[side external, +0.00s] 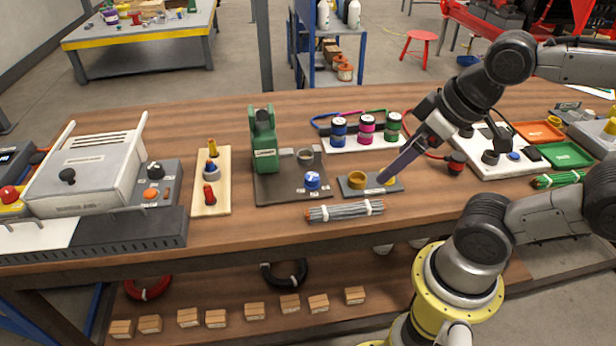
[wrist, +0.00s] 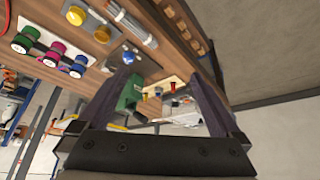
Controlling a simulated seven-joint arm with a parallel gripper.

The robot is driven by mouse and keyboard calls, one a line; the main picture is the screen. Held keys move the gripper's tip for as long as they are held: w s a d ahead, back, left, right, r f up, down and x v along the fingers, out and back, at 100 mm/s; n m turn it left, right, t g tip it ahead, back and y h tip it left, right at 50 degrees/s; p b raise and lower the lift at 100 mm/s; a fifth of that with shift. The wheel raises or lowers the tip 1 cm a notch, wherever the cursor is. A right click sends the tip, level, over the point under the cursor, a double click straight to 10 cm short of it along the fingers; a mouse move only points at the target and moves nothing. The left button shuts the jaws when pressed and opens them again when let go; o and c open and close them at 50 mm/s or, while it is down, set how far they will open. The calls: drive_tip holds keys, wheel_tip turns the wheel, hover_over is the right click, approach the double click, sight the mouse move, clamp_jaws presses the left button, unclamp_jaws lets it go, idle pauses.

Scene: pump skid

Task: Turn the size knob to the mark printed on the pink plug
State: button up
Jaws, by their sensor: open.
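The pink plug (side external: 366,130) stands between a blue plug (side external: 338,131) and a green plug (side external: 392,127) on a white strip; it also shows in the wrist view (wrist: 54,52). Its printed mark is too small to read. A blue knob (side external: 312,180) with a white mark sits on the dark base plate of the green machine (side external: 264,140); the knob also shows in the wrist view (wrist: 129,57). No label tells me whether it is the size knob. My gripper (side external: 383,179) is open and empty, its fingertips over the right end of a small grey plate, right of the blue knob.
The grey plate (side external: 372,189) carries yellow round parts (side external: 357,180). A tied bundle of grey rods (side external: 344,211) lies at the bench's front edge. A wooden board (side external: 211,198) with colored parts is left of the machine. Bare wood shows between the boards.

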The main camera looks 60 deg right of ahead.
idle(0.3)
drive_tip(key=shift+c, duration=1.4)
drive_tip(key=w+r+n, duration=0.3)
drive_tip(key=w+r, duration=0.1)
drive_tip(key=w, duration=0.1)
drive_tip(key=n+g, duration=0.1)
drive_tip(key=g, duration=0.5)
hover_over(312, 176)
wheel_tip(312, 176, down, 15)
drive_tip(key=shift+n, duration=0.3)
wheel_tip(312, 176, down, 13)
drive_tip(key=shift+c, duration=0.4)
